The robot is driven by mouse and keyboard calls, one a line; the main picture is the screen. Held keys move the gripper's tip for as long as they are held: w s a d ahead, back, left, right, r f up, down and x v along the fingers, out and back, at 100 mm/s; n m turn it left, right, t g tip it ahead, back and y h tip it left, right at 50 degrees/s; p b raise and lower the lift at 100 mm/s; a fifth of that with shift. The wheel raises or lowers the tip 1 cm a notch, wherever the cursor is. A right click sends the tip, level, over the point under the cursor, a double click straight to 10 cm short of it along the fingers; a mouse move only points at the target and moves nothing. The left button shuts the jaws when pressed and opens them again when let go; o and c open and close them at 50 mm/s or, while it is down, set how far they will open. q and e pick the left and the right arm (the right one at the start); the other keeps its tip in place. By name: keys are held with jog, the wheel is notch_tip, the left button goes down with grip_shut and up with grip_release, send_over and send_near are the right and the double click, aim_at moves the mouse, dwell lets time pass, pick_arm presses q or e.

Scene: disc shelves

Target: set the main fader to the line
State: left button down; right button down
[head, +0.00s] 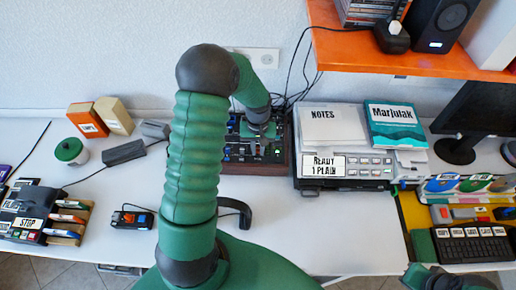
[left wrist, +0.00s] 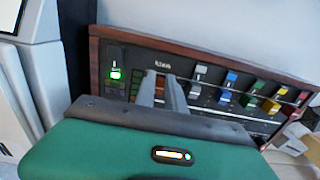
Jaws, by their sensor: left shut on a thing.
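The mixer (head: 232,153) is a dark panel with a red-brown wooden frame, at the back of the table, mostly behind my left arm. It also shows in the left wrist view (left wrist: 235,73), with white, blue, green, yellow and red caps and a lit green light at left. My left gripper (head: 262,133) is down at the panel. In the left wrist view its narrow fingers (left wrist: 165,88) are together, left of the coloured caps, shut on the main fader. The fingers hide the fader's cap, and I cannot make out the line. My right gripper (head: 440,280) is partly in view at bottom right.
A grey machine (head: 345,165) with notes and a teal book (head: 393,125) stands close right of the mixer. An orange shelf (head: 400,55) overhangs the back right. A keyboard (head: 472,248) lies at right.

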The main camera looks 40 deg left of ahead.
aim_at(258, 145)
pick_arm(q)
jog(key=shift+f, duration=0.1)
jog(key=w+a, duration=0.2)
jog(key=w, duration=0.1)
jog(key=shift+a+p, duration=0.3)
jog(key=shift+p, duration=0.05)
jog(key=c, duration=1.4)
grip_release()
jog(key=shift+w, duration=0.1)
notch_tip(258, 145, up, 17)
jog(key=shift+p, duration=0.3)
jog(key=shift+a+f, duration=0.1)
jog(key=shift+f, duration=0.05)
